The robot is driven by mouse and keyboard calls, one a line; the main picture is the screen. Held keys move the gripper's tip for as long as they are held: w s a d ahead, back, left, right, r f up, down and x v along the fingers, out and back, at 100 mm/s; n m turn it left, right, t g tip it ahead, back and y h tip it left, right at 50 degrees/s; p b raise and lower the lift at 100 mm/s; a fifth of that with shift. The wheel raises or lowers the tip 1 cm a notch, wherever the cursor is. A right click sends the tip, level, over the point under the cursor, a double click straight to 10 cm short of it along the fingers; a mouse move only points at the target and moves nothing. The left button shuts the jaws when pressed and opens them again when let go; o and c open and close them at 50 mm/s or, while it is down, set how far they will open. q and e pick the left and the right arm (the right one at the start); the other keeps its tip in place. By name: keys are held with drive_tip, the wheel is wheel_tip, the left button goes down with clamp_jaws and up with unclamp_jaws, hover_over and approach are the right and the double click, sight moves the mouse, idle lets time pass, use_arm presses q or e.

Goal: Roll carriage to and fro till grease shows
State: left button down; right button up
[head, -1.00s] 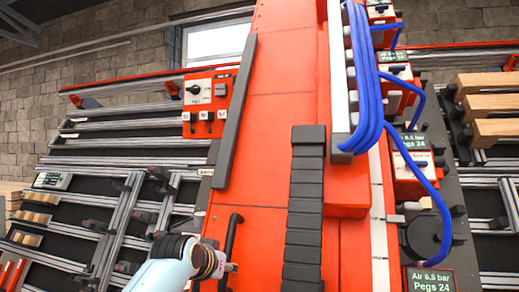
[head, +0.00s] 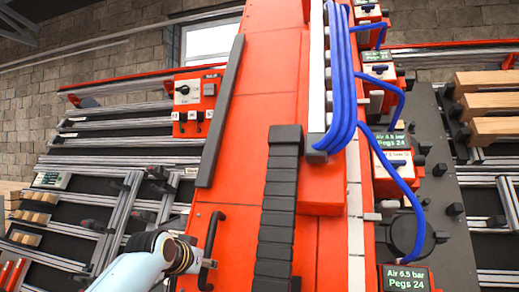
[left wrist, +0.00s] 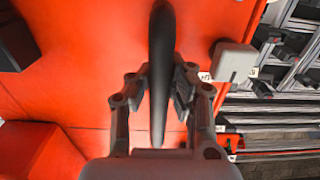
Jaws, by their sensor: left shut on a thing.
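The carriage (head: 245,130) is a tall red panelled body in the middle of the head view. A black bar handle (head: 213,235) stands on its lower left. My left gripper (head: 207,264) is at the handle's lower part. In the left wrist view, the dark handle (left wrist: 160,40) runs between the two fingers of my left gripper (left wrist: 165,82), which is shut on it. My right gripper is in neither view. I cannot make out any grease on the carriage or the rails.
Blue hoses (head: 343,90) loop down the carriage's right side to boxes with green displays (head: 405,278). A black segmented chain (head: 277,205) runs down its front. Metal rail frames (head: 120,150) stand at left. Wooden slats (head: 487,80) are at right.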

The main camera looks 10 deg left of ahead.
use_arm(q)
drive_tip(key=a, duration=0.5)
drive_tip(key=shift+w, duration=0.3)
drive_tip(key=shift+d+f, duration=0.1)
drive_tip(key=shift+d, duration=0.1)
